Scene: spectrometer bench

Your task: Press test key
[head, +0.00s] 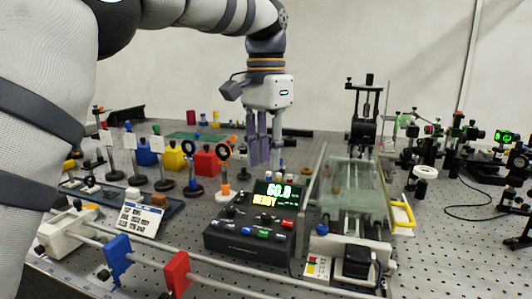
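A black control box (248,243) stands on the perforated bench in the head view. Its lit display (272,194) reads 60.0 in green and READY in yellow. A row of small coloured keys (263,233) runs along its sloped front, including green and red ones. The key labels are too small to read, so I cannot tell which is the test key. My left gripper (266,164) hangs fingers down above and behind the box, apart from it. Its fingers look close together, but the angle hides whether they meet. I see nothing held. My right gripper is not in view.
A rail with blue (118,257) and red (176,273) blocks crosses in front of the box. A glass-covered stage (352,188) stands close on its right. Ring-topped posts (223,172) and a text card (140,220) stand to the left. Optics mounts crowd the far right.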

